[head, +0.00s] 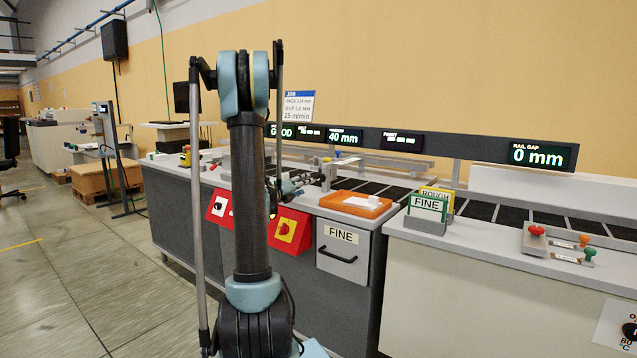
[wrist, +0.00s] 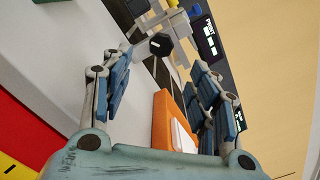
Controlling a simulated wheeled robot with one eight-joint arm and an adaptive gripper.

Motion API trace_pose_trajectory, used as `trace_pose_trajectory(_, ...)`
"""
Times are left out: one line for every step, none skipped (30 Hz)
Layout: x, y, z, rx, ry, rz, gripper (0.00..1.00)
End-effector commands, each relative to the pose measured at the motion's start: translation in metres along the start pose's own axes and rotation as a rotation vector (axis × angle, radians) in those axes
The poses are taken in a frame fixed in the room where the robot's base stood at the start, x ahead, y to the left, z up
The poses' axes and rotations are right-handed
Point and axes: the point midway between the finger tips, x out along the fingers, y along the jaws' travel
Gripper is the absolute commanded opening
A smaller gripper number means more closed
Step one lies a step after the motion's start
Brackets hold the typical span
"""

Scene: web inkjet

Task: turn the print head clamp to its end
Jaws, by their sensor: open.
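A grey metal print head mount (wrist: 178,24) stands beyond my fingertips in the wrist view, with a dark, many-sided clamp knob (wrist: 160,44) facing me. A yellow part and a blue part show at its top edge. My gripper (wrist: 160,68) is open and empty, with one blue finger on each side of the line to the knob. The knob appears ahead of the fingertips and apart from them. In the head view the mount (head: 328,174) stands on the counter right of my gripper (head: 296,187), which my arm partly hides. The knob is too small to make out there.
An orange tray (head: 352,208) with white sheets lies close on the right of the mount. The dark conveyor (head: 478,210) runs behind it. Red control boxes (head: 290,231) are on the counter's front. Green and yellow signs (head: 428,204) stand farther right.

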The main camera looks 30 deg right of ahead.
Motion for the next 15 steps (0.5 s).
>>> trace_pose_trajectory(0.01, -0.001, -0.001, 0.0, 0.002, -0.002, 0.55)
trace_pose_trajectory(0.015, -0.001, -0.001, 0.0, 0.002, -0.002, 0.55)
trace_pose_trajectory(0.022, -0.001, 0.0, 0.0, 0.001, -0.002, 0.55)
trace_pose_trajectory(0.028, 0.0, 0.0, 0.0, 0.001, -0.001, 0.55)
trace_pose_trajectory(0.033, -0.001, -0.001, 0.0, 0.001, -0.002, 0.55)
trace_pose_trajectory(0.04, -0.001, -0.001, 0.0, 0.001, -0.002, 0.55)
trace_pose_trajectory(0.045, -0.001, 0.0, 0.0, 0.001, -0.002, 0.55)
trace_pose_trajectory(0.05, -0.001, 0.0, 0.0, 0.0, -0.001, 0.55)
trace_pose_trajectory(0.058, -0.001, 0.0, -0.001, 0.001, -0.002, 0.55)
trace_pose_trajectory(0.063, -0.001, 0.0, -0.001, 0.001, -0.002, 0.55)
trace_pose_trajectory(0.068, -0.001, 0.0, -0.001, 0.001, -0.002, 0.55)
trace_pose_trajectory(0.075, -0.001, 0.0, -0.001, 0.0, -0.001, 0.55)
trace_pose_trajectory(0.08, -0.001, 0.0, -0.001, 0.0, -0.001, 0.55)
trace_pose_trajectory(0.085, -0.001, 0.0, -0.001, 0.0, -0.001, 0.55)
trace_pose_trajectory(0.091, -0.001, 0.0, -0.001, 0.0, -0.001, 0.55)
